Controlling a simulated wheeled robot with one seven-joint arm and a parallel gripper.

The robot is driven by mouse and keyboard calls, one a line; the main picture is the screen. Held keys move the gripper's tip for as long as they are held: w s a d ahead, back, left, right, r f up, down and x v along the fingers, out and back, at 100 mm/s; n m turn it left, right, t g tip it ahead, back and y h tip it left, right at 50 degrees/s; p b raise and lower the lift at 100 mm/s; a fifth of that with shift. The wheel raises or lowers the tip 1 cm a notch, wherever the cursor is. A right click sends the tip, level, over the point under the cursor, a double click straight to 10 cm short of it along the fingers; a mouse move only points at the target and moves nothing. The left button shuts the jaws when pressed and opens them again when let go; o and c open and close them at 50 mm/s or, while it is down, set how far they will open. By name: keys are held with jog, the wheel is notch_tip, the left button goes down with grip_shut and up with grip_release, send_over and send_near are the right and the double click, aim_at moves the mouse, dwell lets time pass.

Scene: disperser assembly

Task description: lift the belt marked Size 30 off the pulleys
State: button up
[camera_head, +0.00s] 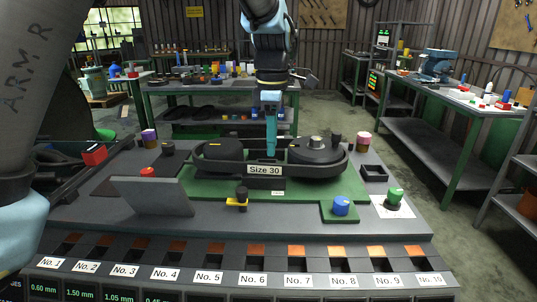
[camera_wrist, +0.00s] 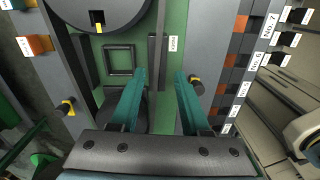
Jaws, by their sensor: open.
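The black belt marked Size 30 (camera_head: 264,170) runs around two pulleys in the head view, its label facing front. The left pulley (camera_head: 222,148) is a dark disc with a yellow mark. The right pulley (camera_head: 316,150) is dark with a metal hub. My gripper (camera_head: 271,150) points down between the pulleys, behind the belt's front run; its fingertips are partly hidden. I cannot tell the belt apart in the wrist view.
The pulleys stand on a green board (camera_head: 210,188). Around them are a tilted grey panel (camera_head: 152,196), a blue knob (camera_head: 341,205), a green knob (camera_head: 395,194) and a yellow-black piece (camera_head: 238,200). A row of numbered slots (camera_head: 252,280) lines the front edge.

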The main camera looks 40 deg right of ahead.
jog(key=shift+w+d+f+p, duration=0.1)
jog(key=shift+f+p, duration=0.35)
jog(key=shift+f, duration=1.05)
jog(key=shift+w+d+f+p, duration=0.1)
jog(key=shift+f+p, duration=0.35)
jog(key=shift+f, duration=1)
grip_shut()
jog(key=shift+r, duration=0.1)
